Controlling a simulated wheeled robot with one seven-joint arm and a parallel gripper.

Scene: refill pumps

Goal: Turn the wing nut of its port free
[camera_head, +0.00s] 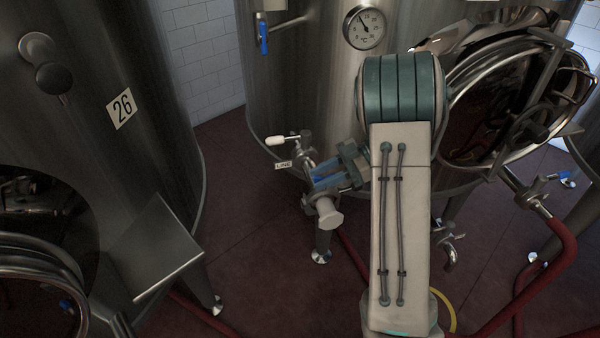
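A steel port fitting (304,157) with a white-handled valve (280,141) sticks out from the lower wall of the middle tank, beside a small tag reading LINE (284,164). My gripper (318,180), with blue inner faces on its fingers, is at this fitting, reaching in from the right. A pale round end piece (328,213) shows just below the fingers. The wing nut cannot be made out clearly; the fingers cover that part of the fitting. Whether the fingers touch or grip anything is too small to tell.
The middle tank (300,75) carries a thermometer (364,27) and a blue-handled valve (263,35). An open round manway (480,110) is to the right. Tank 26 (120,60) stands at left. Red hoses (555,260) lie lower right. Floor between the tanks (235,170) is clear.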

